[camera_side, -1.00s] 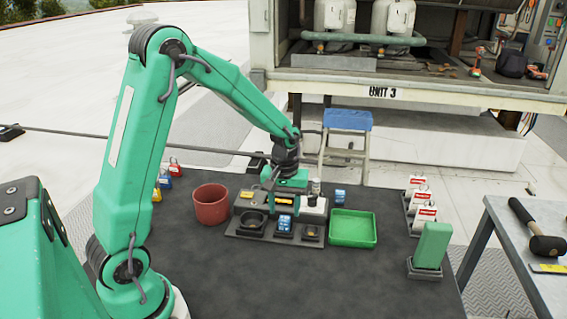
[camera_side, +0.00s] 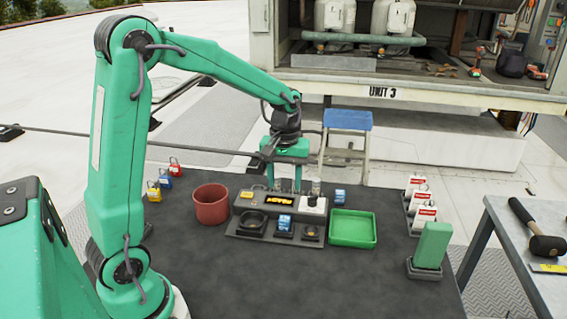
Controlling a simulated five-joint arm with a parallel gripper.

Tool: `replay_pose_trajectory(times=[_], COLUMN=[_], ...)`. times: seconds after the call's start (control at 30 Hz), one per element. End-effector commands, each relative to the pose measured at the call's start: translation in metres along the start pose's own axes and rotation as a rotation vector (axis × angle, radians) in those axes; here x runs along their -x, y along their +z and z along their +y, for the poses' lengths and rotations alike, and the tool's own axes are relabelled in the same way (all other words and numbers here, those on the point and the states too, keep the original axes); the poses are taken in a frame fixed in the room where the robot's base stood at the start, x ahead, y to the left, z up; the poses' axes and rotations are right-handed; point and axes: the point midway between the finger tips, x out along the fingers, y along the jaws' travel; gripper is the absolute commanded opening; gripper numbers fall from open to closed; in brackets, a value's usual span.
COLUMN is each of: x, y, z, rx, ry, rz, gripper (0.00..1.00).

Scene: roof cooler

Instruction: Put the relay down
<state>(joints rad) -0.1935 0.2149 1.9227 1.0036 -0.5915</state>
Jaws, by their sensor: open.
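A second similar blue block (camera_side: 340,197) stands behind the green bin. My gripper (camera_side: 284,189) points down with its two fingers apart and nothing between them. It is above and behind the relay, over the back of the grey tester (camera_side: 247,206), clear of the relay. The tester has a lit amber display, and its white right part carries a black knob.
A red-brown pot (camera_side: 211,205) stands left of the tray and a green bin (camera_side: 353,229) right of it. Coloured padlocks (camera_side: 165,181) are at back left. The front of the dark mat is clear.

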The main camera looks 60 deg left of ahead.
Motion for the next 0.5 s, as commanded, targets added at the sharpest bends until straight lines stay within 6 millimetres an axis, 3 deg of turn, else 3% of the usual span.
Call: replay_pose_trajectory(times=[0.3,0.5], x=[0.001,0.014], y=[0.001,0.011], z=[0.000,-0.001], rx=[-0.004,-0.049], ry=[0.002,0.018], rz=[0.002,0.028], gripper=[0.48,0.48])
